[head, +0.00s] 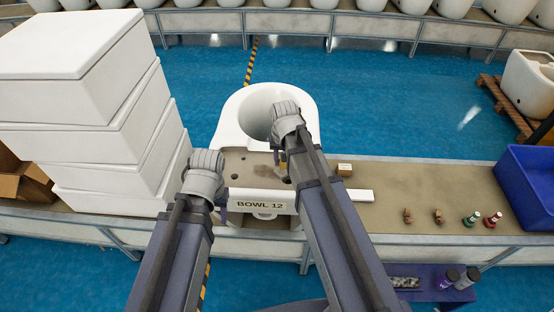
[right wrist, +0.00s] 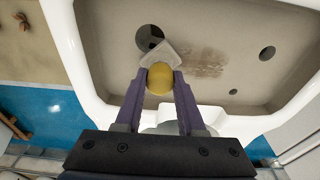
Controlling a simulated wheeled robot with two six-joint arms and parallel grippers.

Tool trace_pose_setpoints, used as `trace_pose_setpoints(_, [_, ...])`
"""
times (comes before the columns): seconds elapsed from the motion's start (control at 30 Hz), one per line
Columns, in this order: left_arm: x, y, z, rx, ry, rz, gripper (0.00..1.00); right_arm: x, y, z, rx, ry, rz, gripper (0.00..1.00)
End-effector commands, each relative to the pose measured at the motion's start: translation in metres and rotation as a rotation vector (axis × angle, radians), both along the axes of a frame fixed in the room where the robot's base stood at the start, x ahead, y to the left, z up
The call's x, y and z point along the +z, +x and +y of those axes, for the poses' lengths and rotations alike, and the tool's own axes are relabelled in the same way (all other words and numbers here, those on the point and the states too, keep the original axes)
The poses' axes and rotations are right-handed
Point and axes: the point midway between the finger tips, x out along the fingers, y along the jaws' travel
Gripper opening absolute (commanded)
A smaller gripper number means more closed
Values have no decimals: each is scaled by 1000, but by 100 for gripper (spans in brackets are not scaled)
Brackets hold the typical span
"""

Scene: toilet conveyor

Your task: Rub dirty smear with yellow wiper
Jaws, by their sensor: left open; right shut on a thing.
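The white toilet labelled BOWL 12 (head: 262,205) stands on the belt in the middle, with its dull beige recessed deck facing me. The dirty smear (right wrist: 205,65) is a faint brown streaked patch on that deck, between two dark holes in the right wrist view. My right gripper (right wrist: 160,82) is shut on the yellow wiper (right wrist: 159,80), whose grey pad (right wrist: 160,53) is just left of the smear, by the larger hole. Whether the pad touches the deck I cannot tell. My left gripper (head: 221,207) is open and empty at the toilet's front left corner.
Stacked white boxes (head: 85,100) stand close on the left. The deck's raised white rim surrounds the smear.

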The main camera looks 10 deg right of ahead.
Motion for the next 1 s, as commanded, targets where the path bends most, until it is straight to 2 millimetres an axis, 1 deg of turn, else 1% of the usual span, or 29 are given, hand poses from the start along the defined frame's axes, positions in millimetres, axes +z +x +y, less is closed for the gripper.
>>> trace_pose_setpoints(0.13, [0, 0, 0, 0, 0, 0, 50, 0, 0, -2, 1, 1, 0, 0])
trace_pose_setpoints(0.23, [-4, 0, 0, 0, 0, 0, 50, -4, 0, -1, 1, 1, 0, 0])
trace_pose_setpoints(0.43, [-3, 0, 0, 0, 0, 0, 50, -3, 0, 1, 1, 2, 0, 0])
trace_pose_setpoints(0.57, [-2, 0, 0, 0, 0, 0, 50, -2, 3, 8, 2, 2, 0, 0])
trace_pose_setpoints(0.8, [-1, 0, 0, 0, 0, 0, 50, -1, 9, 27, 2, 2, -1, 0])
trace_pose_setpoints(1.0, [-1, 0, 0, 0, 0, 0, 50, -1, 10, 33, 0, 2, -1, 0])
